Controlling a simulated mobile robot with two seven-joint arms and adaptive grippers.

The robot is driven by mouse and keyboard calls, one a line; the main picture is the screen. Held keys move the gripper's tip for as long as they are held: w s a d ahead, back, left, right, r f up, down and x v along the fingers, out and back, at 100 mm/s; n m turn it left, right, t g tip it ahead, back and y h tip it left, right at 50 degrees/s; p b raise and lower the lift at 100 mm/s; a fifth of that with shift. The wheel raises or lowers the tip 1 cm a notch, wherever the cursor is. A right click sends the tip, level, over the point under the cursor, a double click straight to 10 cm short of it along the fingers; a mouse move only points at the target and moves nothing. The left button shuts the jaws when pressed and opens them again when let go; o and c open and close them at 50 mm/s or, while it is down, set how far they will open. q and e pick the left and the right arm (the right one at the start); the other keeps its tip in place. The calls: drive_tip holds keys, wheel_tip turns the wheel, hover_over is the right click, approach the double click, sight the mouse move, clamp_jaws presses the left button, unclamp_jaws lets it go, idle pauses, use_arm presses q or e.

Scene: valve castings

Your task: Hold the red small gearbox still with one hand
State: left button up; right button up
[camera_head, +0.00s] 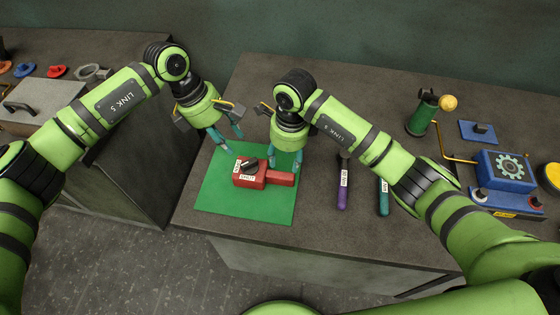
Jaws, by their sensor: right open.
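The red small gearbox (250,180) lies on a green mat (216,190) on the grey bench. It has a black knob on top, white labels beside the knob and a red bar sticking out to the right. My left gripper (229,141) is above the mat's upper left part, just up and left of the gearbox. Its fingers look apart with nothing between them. My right gripper (284,162) is open and empty, above the gearbox's right side. I cannot tell whether either gripper touches the gearbox; both seem clear of it.
A purple-handled tool (342,190) and a teal-handled tool (383,198) lie right of the mat. A blue gear unit (505,172) and a green cylinder (421,118) stand farther right. Another bench at left holds a grey case (40,98). A gap separates the benches.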

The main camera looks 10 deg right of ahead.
sight(280, 177)
drive_tip(key=shift+s+a+f, duration=0.25)
drive_tip(key=shift+s+a, duration=0.15)
drive_tip(key=shift+a, duration=0.3)
drive_tip(key=shift+s+a+f+n+h, duration=0.15)
drive_tip(key=shift+f+n+h, duration=0.05)
drive_tip(key=shift+n+h, duration=0.1)
wheel_tip(280, 177, down, 7)
drive_tip(key=shift+s+r, duration=0.1)
clamp_jaws()
